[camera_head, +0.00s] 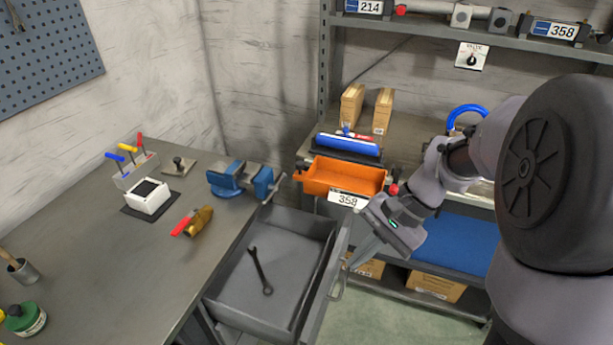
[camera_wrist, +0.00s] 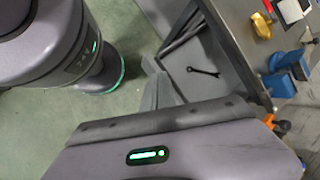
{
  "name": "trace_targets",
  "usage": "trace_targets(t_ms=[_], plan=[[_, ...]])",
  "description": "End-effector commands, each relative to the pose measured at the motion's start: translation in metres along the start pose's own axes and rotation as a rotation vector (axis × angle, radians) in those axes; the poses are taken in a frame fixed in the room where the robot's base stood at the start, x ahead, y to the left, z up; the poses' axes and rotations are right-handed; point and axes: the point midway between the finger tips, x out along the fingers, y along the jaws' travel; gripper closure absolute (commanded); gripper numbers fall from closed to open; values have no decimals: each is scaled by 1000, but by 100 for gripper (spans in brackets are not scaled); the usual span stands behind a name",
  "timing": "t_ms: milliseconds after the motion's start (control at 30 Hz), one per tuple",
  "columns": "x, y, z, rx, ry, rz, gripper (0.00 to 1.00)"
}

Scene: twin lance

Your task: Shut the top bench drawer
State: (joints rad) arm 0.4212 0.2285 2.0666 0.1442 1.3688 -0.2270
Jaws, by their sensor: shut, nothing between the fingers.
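The top bench drawer (camera_head: 285,255) is pulled out from the grey workbench (camera_head: 95,250), with a dark wrench (camera_head: 261,272) lying inside. Its front panel (camera_head: 325,285) faces right and carries a bar handle (camera_head: 340,281). My gripper (camera_head: 352,264) is shut and empty, pointing down at the outer side of the drawer front, close to the handle. I cannot tell whether it touches. In the wrist view the fingers (camera_wrist: 160,92) lie near the drawer front, and the drawer (camera_wrist: 190,52) and wrench (camera_wrist: 203,71) show beyond them.
A blue vise (camera_head: 238,179), a yellow-and-red tool (camera_head: 195,221) and a white box (camera_head: 148,197) stand on the bench. An orange bin (camera_head: 343,176) sits on the shelving behind the drawer. Green floor (camera_head: 385,315) is open right of the drawer.

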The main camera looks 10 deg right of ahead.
Motion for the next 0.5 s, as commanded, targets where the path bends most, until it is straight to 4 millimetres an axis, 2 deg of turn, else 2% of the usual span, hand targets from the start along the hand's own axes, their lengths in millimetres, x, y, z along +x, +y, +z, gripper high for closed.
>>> trace_targets(t_ms=[33,100,167,233,333,400,500], plan=[[13,10,-30,101,-96,-34,100],[36,26,-71,238,-234,-113,100],[59,46,-103,352,-346,-198,100],[90,73,-136,482,-470,-315,100],[139,115,-168,648,-621,-500,100],[170,140,-180,739,-698,-621,100],[203,163,-186,827,-769,-752,100]])
